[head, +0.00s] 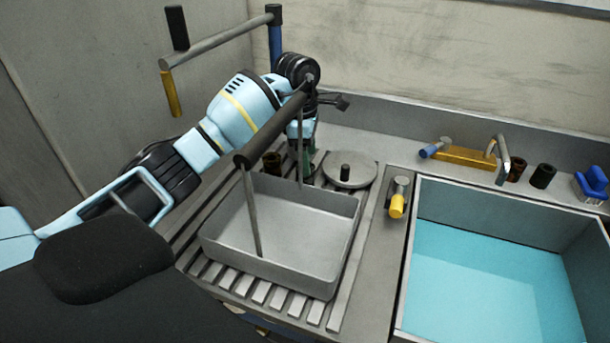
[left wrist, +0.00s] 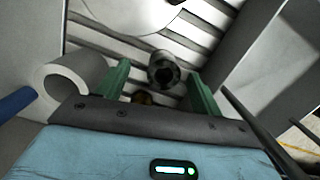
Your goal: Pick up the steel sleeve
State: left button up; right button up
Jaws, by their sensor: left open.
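My left gripper (head: 306,160) reaches in from the left and points down behind the grey tray, over the slatted drainboard. In the left wrist view its two green fingers (left wrist: 160,88) are apart and nothing is held. A dark grey hollow sleeve (left wrist: 163,68), which looks like the steel sleeve, stands on the slats in the gap between and just beyond the fingertips, its open end facing the camera. I cannot tell whether a finger touches it. In the head view the gripper largely hides that spot. A small brownish piece (left wrist: 143,97) shows partly below the sleeve.
A grey tray (head: 335,262) stands in front of the gripper; a round plate with a knob (head: 362,178) is to its right. A dark brown cylinder (head: 272,162) stands just left. A dark bar (head: 268,130) with hanging rods crosses above the tray. A blue-floored basin (head: 485,275) is at right.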

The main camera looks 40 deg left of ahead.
aim_at(309, 180)
pick_arm(q)
jog(key=shift+s+f, duration=0.15)
jog(key=shift+f, duration=0.3)
jog(key=f, duration=0.2)
jog(key=f+p, duration=0.1)
jog(key=shift+s+f, duration=0.3)
jog(key=shift+f, duration=0.45)
pick_arm(e)
jog(key=shift+w+r, duration=0.45)
jog(key=shift+r, duration=0.15)
pick_arm(q)
jog(key=c, duration=1.3)
pick_arm(e)
jog(key=shift+d, duration=0.1)
pick_arm(q)
jog(key=shift+r, duration=0.1)
